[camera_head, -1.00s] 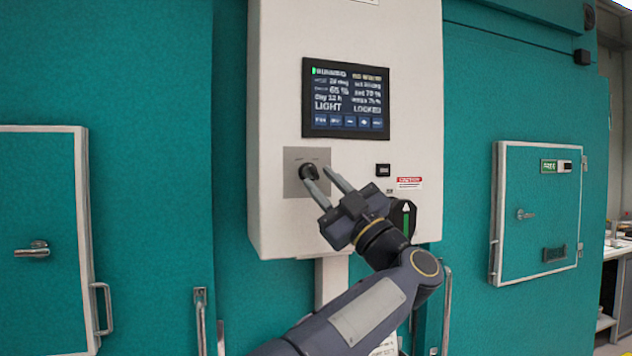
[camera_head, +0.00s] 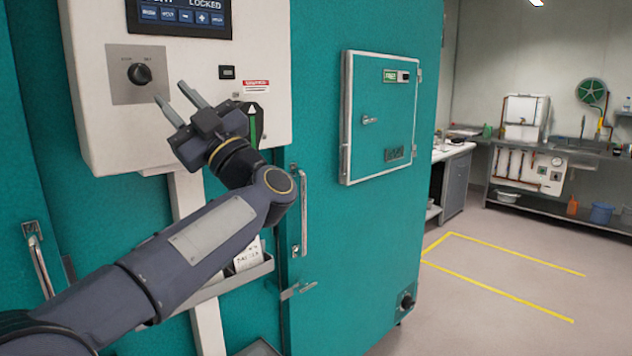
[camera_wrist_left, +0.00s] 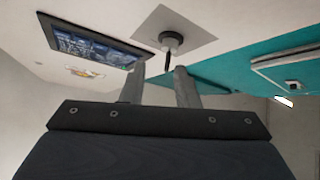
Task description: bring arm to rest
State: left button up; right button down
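My left gripper (camera_head: 178,104) is open and empty in the head view, with its two grey fingers apart. It is in front of the white control box (camera_head: 105,70), to the lower right of a black rotary knob (camera_head: 139,74) on a grey plate. In the left wrist view the finger tips (camera_wrist_left: 158,75) are apart with nothing between them. The knob (camera_wrist_left: 170,42) shows beyond them, clear of the fingers. My left arm stretches in from the lower left. My right gripper is not in view.
A dark screen (camera_head: 180,16) sits above the knob. A teal chamber with a small door (camera_head: 380,115) and a long handle (camera_head: 300,215) stands to the right. Yellow floor lines (camera_head: 500,290) mark open floor. A sink bench (camera_head: 560,205) stands at the back right.

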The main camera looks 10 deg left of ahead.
pick_arm(q)
jog(key=m+t+h, duration=0.2)
jog(key=t, duration=0.1)
jog(key=w+a+m+t+h, duration=0.1)
jog(key=m+t+h, duration=0.1)
jog(key=m+t, duration=0.1)
jog(key=a+m+t+h, duration=0.1)
jog(key=m+t+h, duration=0.1)
jog(key=t, duration=0.2)
jog(key=shift+w+a+f+m, duration=0.2)
jog(key=shift+w+a+m, duration=0.05)
jog(key=shift+w+m, duration=0.15)
jog(key=s+d+f+m+h, duration=0.2)
jog(key=f+m+h, duration=0.4)
jog(key=f+h, duration=0.3)
jog(key=s+d+f+m+h, duration=0.1)
jog(key=s+f+m+h, duration=0.1)
jog(key=f+m+h, duration=0.65)
jog(key=s+d+f+n+g+h, duration=0.1)
jog(key=s+f+g, duration=0.5)
jog(key=s+f, duration=0.7)
jog(key=s+d+f+n+g+h, duration=0.1)
jog(key=s+d+f+g+h, duration=0.2)
jog(key=s+f+g, duration=0.4)
jog(key=s+d+f, duration=0.1)
jog(key=s+f, duration=0.5)
jog(key=f, duration=0.3)
jog(key=shift+s+d+f+n, duration=0.3)
jog(key=shift+d+f+n, duration=0.05)
jog(key=shift+h, duration=0.25)
